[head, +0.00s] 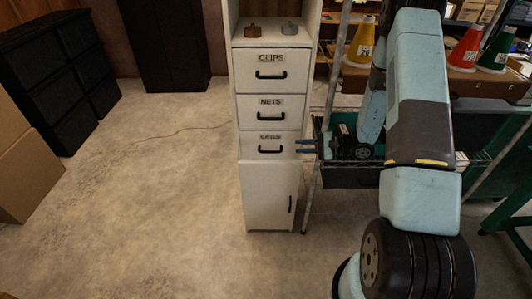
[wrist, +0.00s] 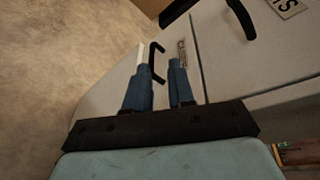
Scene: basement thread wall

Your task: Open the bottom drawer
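The bottom drawer (head: 251,139) is the lowest of three in a pale cabinet, with a small label too blurred to read; it looks shut. Its black bar handle (head: 270,151) also shows in the wrist view (wrist: 154,62). My gripper (head: 304,146) is at the right of this drawer, at about its height, with its two blue fingers pointing left. In the wrist view my gripper (wrist: 160,72) is open and empty, its fingers apart. The handle shows beyond and between the fingertips; I see no contact, and the exact distance is unclear.
Above are the NETS drawer (head: 258,112) and the CLIPS drawer (head: 258,66), both shut. A cupboard door (head: 268,195) with an upright handle is below. A wire rack (head: 470,160) stands right of the cabinet.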

